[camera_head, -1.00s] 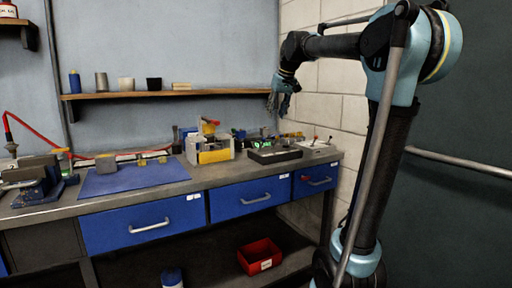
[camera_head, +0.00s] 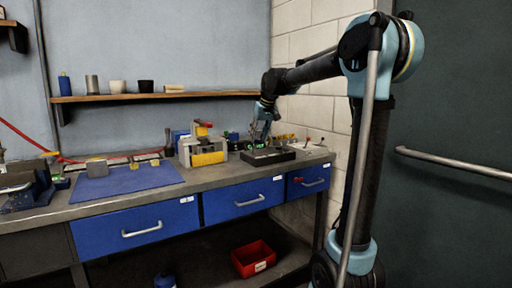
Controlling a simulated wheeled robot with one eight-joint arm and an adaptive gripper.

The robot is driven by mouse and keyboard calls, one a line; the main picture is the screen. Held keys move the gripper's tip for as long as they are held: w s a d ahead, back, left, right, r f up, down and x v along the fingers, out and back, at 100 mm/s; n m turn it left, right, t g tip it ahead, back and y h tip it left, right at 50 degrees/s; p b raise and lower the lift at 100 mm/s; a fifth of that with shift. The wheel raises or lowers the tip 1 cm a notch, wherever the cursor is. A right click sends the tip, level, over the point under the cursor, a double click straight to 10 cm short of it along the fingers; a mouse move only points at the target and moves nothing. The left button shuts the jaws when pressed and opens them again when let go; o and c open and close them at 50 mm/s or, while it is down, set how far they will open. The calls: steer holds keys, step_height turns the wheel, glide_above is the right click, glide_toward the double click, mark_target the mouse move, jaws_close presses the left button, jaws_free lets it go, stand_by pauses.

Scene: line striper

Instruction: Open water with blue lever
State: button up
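My gripper (camera_head: 262,132) points down over the right part of the workbench, just above a black tray-like unit (camera_head: 268,157) with green-lit spots. Its fingers are small and dark here, so I cannot tell whether they are open or touching anything. No blue lever can be made out clearly. A small blue item (camera_head: 233,136) stands behind the bench tools, left of my gripper, too small to identify. A red hose (camera_head: 22,134) runs down the wall at the left and along the back of the bench.
A yellow and grey machine (camera_head: 204,150) stands left of the black unit. A blue mat (camera_head: 125,180) and a vise (camera_head: 22,188) are further left. A shelf (camera_head: 165,96) hangs above. A red bin (camera_head: 254,260) sits below the blue drawers. A wall rail (camera_head: 460,164) is at right.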

steer(key=shift+x, duration=2.55)
steer(key=shift+c, duration=0.4)
jaws_close()
